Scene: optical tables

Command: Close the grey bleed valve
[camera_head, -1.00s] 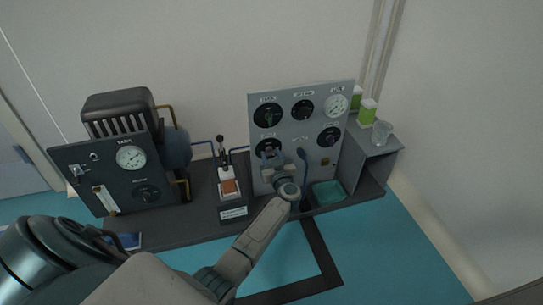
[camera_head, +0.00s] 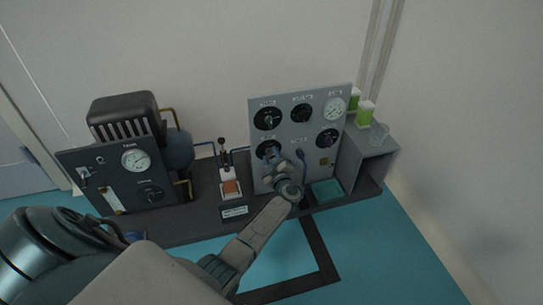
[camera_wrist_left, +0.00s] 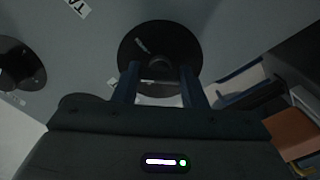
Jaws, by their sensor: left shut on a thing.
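The grey upright panel (camera_head: 313,100) carries several round black dials with knobs, and their labels are too small to read. My left gripper (camera_head: 273,155) is at the lower-left dial (camera_head: 264,146) of this panel. In the left wrist view its two blue fingers (camera_wrist_left: 158,78) are on either side of the small dark knob at the centre of a black dial (camera_wrist_left: 160,36), shut on it. The arm and gripper cover part of this dial in the head view. I cannot tell the knob's pointer direction or confirm its label. My right gripper is not in view.
A dark tank panel (camera_head: 115,170) with a gauge stands at the left. A switch box with an orange part (camera_head: 231,187) stands between the panels. A teal tray (camera_head: 326,191) and a grey shelf box (camera_head: 372,150) with green-labelled containers (camera_head: 366,114) are at the right.

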